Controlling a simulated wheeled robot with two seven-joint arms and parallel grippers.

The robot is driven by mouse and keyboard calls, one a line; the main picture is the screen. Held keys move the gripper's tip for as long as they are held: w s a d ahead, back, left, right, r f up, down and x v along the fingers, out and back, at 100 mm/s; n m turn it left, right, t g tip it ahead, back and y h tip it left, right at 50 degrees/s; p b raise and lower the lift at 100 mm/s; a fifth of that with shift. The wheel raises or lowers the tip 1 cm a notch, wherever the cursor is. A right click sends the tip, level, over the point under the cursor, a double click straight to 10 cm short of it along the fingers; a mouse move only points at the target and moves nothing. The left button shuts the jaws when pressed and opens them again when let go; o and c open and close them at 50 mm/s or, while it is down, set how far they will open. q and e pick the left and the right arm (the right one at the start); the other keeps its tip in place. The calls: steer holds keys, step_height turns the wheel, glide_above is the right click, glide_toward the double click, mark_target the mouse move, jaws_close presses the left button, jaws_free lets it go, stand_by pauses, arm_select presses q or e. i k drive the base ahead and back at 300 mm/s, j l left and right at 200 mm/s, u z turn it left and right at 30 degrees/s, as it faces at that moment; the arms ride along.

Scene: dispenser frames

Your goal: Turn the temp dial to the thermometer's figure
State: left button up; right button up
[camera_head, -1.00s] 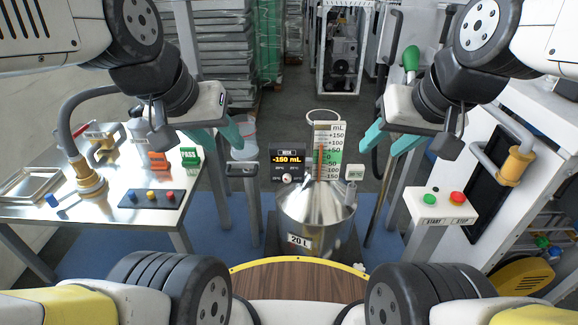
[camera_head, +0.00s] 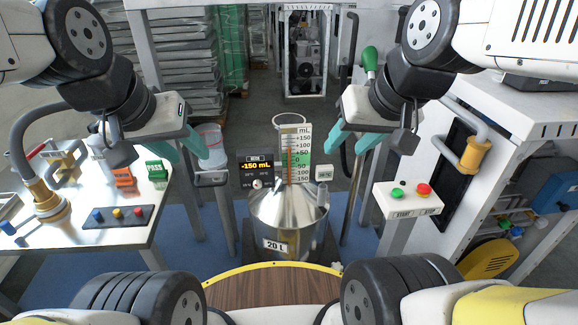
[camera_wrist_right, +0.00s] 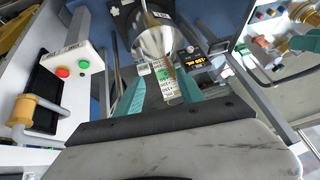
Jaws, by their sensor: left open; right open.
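The temp dial is a small white knob (camera_head: 257,184) on the black panel under the lit "-150 mL" display (camera_head: 256,166), above the steel 20 L vessel (camera_head: 285,213). Small marks around the knob are too small to read. A small white readout (camera_head: 324,172) at the right of the vessel may be the thermometer; its figure is not legible. My left gripper (camera_head: 185,153) is open and empty, left of the panel. My right gripper (camera_head: 348,144) is open and empty, right of the vessel. In the right wrist view its teal fingers (camera_wrist_right: 158,98) frame the scale card.
A mL scale card (camera_head: 299,153) stands behind the vessel. A pedestal with green and red buttons (camera_head: 408,200) is at right. A metal table (camera_head: 75,238) with a button box (camera_head: 117,216) and a green sign (camera_head: 156,170) is at left. A round wooden top (camera_head: 270,287) lies in front.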

mark_target(258, 184)
steer(key=k+j, duration=0.1)
steer(key=k, duration=0.85)
steer(key=k+l+u, duration=0.05)
